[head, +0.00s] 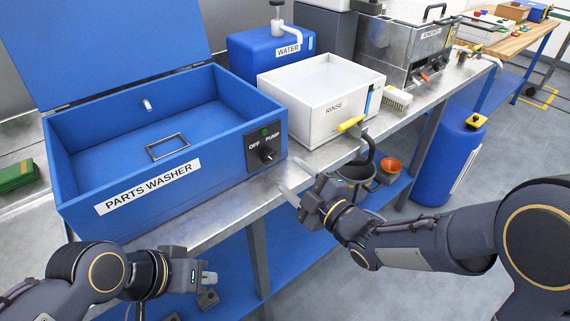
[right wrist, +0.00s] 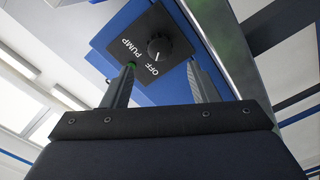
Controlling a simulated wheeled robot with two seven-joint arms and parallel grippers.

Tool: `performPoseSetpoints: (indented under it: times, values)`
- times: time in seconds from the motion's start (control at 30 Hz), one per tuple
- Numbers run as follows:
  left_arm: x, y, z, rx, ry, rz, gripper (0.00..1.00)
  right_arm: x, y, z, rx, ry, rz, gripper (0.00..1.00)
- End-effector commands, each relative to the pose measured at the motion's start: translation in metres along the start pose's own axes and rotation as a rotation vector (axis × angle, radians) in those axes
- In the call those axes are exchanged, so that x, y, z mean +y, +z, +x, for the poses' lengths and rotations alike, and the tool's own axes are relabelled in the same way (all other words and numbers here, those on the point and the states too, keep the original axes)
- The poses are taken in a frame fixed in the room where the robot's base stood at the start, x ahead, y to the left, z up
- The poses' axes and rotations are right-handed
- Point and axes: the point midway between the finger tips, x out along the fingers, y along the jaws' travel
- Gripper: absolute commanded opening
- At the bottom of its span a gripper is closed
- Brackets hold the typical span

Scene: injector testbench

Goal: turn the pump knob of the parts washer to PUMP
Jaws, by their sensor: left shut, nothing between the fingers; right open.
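The blue parts washer (head: 165,190) stands on the metal bench with its lid open. Its black panel at the front right carries the pump knob (head: 267,155), the OFF and PUMP labels and a small green lamp (head: 264,132). In the right wrist view the knob (right wrist: 159,46) shows a white mark that appears to point towards OFF. My right gripper (head: 296,181) is open and empty, in front of and right of the panel, apart from the knob. In its wrist view the knob lies beyond the two fingertips (right wrist: 160,68). My left gripper (head: 208,278) is shut and empty, low in front of the washer.
Space before the panel is clear.

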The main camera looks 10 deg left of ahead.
Motion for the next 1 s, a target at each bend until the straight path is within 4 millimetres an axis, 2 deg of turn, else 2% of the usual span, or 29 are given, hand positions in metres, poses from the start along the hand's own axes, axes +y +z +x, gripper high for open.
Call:
performPoseSetpoints:
  times: [0.2, 0.4, 0.77, 1.0]
  values:
    - [0.003, -0.003, -0.006, 0.001, 0.0, 0.0, 0.0, 0.001, -0.001, 0.036, -0.001, -0.001, 0.001, 0.54]
    - [0.004, -0.004, -0.009, 0.0, 0.0, 0.0, 0.0, 0.001, 0.0, 0.059, -0.003, -0.001, 0.002, 0.54]
    - [0.004, -0.004, -0.009, 0.0, 0.0, 0.0, 0.0, 0.001, 0.001, 0.065, -0.004, 0.001, 0.004, 0.54]
    - [0.004, -0.004, -0.009, 0.0, 0.0, 0.0, 0.0, 0.001, 0.001, 0.065, -0.004, 0.001, 0.004, 0.23]
